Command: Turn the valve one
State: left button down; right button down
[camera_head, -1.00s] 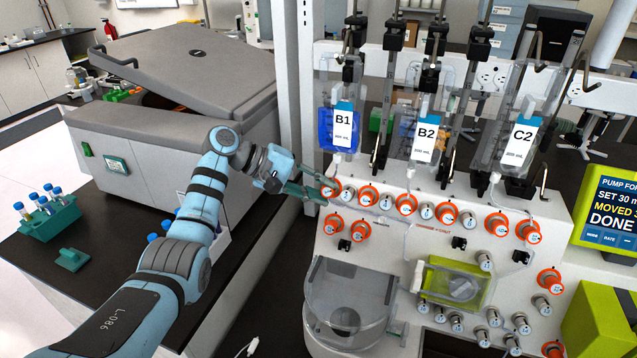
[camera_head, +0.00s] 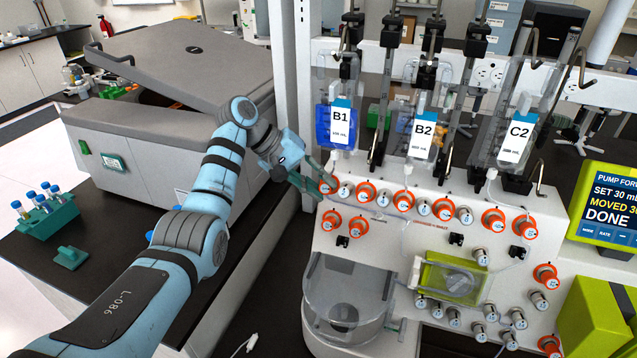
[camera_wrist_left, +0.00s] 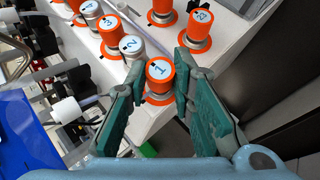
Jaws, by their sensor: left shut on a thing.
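Valve one, an orange knob (camera_head: 328,184) with a pale top, sits at the left end of the upper knob row on the white cell processor (camera_head: 420,226). In the left wrist view the knob (camera_wrist_left: 159,70) shows the number 1 on its top. My left gripper (camera_head: 322,187) reaches it from the left, and its green fingers (camera_wrist_left: 158,82) stand on either side of the knob, shut on it. The lower part of the knob is partly hidden between the fingers. My right gripper is not in view.
Knob 2 (camera_wrist_left: 131,45) stands close beside the fingers, with more orange and grey knobs along the panel. Bags B1 (camera_head: 338,122), B2 (camera_head: 422,135) and C2 (camera_head: 515,138) hang above. A grey centrifuge (camera_head: 170,110) and a green tube rack (camera_head: 48,218) stand left.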

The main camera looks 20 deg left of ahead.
pick_arm(q)
jog(key=c, duration=1.4)
grip_release()
jog(key=shift+a+r, duration=0.2)
jog(key=shift+r, duration=0.05)
jog(key=v, duration=1.1)
jog(key=shift+a, duration=0.1)
